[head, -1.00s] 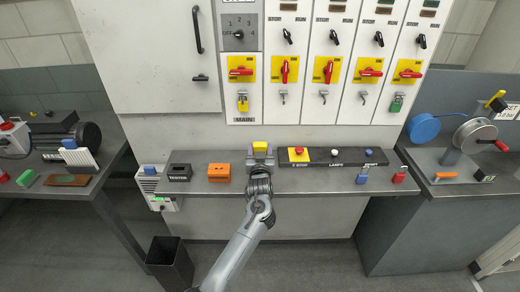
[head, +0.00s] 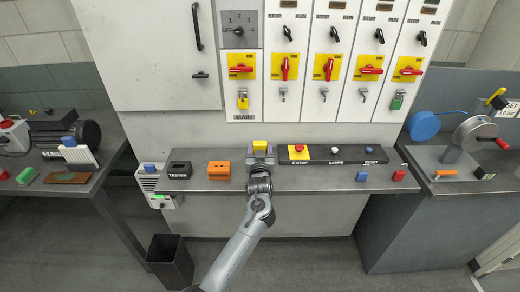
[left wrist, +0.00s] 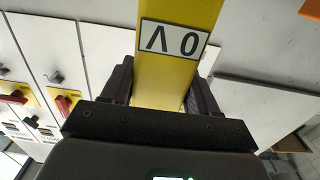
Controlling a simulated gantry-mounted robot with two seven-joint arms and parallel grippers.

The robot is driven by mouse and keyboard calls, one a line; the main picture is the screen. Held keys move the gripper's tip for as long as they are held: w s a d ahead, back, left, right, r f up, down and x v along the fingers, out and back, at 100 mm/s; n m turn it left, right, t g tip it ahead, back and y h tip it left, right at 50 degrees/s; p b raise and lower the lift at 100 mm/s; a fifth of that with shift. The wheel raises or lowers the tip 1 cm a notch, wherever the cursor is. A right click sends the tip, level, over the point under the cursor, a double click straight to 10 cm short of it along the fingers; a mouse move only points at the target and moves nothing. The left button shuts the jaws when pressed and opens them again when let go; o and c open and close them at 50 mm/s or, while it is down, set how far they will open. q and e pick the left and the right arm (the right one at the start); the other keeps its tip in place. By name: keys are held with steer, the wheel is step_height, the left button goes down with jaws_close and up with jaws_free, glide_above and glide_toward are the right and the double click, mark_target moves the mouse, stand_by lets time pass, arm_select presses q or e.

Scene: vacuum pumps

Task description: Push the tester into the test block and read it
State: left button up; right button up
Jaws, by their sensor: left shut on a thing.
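My left gripper (head: 260,158) is shut on the yellow tester (left wrist: 178,75), whose yellow top (head: 260,145) shows in the head view. In the left wrist view the tester stands between both fingers, and its white label reads "0 V" upside down. The orange block with dark openings (head: 219,170), which looks like the test block, sits on the shelf just left of the gripper, apart from it. A black block marked TESTER (head: 179,171) sits farther left. The tester's lower end is hidden, and I cannot tell whether it touches anything. My right gripper is not in view.
A black control strip (head: 340,155) with a red stop button lies right of the gripper. A blue padlock (head: 361,176) and a red one (head: 398,175) are at the shelf's right. The switch cabinet (head: 170,60) rises behind. The shelf front right of centre is clear.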

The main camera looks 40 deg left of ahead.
arm_select(q)
steer(key=shift+f, duration=0.15)
steer(key=o, duration=1.6)
steer(key=shift+d, duration=0.1)
steer(key=p+v, duration=0.1)
steer(key=v, duration=0.9)
steer(key=shift+s+d, duration=0.25)
steer(key=shift+s, duration=0.05)
